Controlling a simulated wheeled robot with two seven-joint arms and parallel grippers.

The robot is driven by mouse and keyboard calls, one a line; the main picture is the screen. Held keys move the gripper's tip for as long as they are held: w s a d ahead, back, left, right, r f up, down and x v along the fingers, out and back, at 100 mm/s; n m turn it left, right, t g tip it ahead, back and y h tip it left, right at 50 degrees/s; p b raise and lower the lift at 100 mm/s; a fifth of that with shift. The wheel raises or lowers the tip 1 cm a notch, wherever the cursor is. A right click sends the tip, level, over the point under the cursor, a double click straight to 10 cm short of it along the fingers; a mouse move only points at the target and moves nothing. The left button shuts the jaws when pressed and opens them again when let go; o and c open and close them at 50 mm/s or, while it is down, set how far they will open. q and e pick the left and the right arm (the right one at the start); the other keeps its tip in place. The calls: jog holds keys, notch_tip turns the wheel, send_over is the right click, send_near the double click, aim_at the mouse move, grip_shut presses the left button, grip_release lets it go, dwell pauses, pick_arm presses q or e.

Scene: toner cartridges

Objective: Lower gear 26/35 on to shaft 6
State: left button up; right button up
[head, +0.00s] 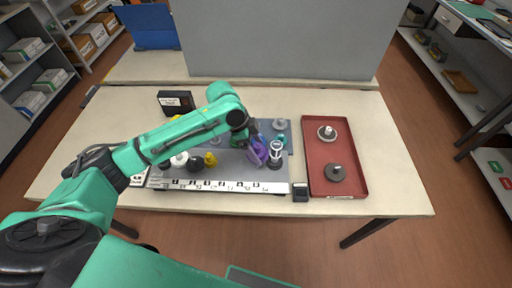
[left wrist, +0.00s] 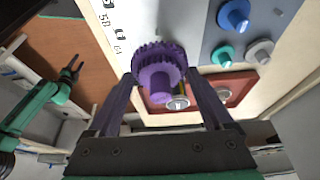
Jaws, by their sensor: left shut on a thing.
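My left gripper (head: 250,146) is shut on a purple toothed gear (head: 261,155), held over the right part of the grey board (head: 228,170). In the left wrist view the gear (left wrist: 158,62) sits between the two fingers, its purple hub towards the camera. A light grey, ring-topped part (head: 276,148) stands on the board close to the gear's right. A metallic round end (left wrist: 178,102) shows beside the hub in the left wrist view. I cannot tell which shaft is number 6, nor whether the gear touches one. My right gripper (left wrist: 74,68) appears open and empty, far from the board.
Other gears stand on the board: white (head: 179,160), yellow (head: 210,159), teal (head: 281,139) and grey (head: 280,124). A red tray (head: 345,188) at right holds two grey parts. A black box (head: 176,102) stands behind. A grey panel (head: 290,40) closes the back.

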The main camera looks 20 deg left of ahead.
pick_arm(q)
notch_tip(320, 180, down, 3)
jog(key=shift+r+b, duration=0.2)
jog(key=shift+b, duration=0.8)
jog(key=shift+r+p, duration=0.35)
pick_arm(e)
jog(key=shift+s+a+f, duration=0.1)
jog(key=shift+a+f, duration=0.1)
jog(key=shift+f, duration=0.35)
jog(key=shift+s+a+f, duration=0.1)
jog(key=shift+a+f, duration=0.1)
jog(key=shift+f, duration=0.3)
pick_arm(q)
jog(key=shift+r+p, duration=0.1)
jog(key=shift+p, duration=0.4)
pick_arm(e)
jog(key=shift+r, duration=0.4)
jog(key=shift+d, duration=0.25)
pick_arm(q)
jog(key=shift+p, duration=0.45)
jog(key=shift+a, duration=0.1)
pick_arm(e)
jog(key=shift+r, duration=0.5)
jog(key=shift+f, duration=0.1)
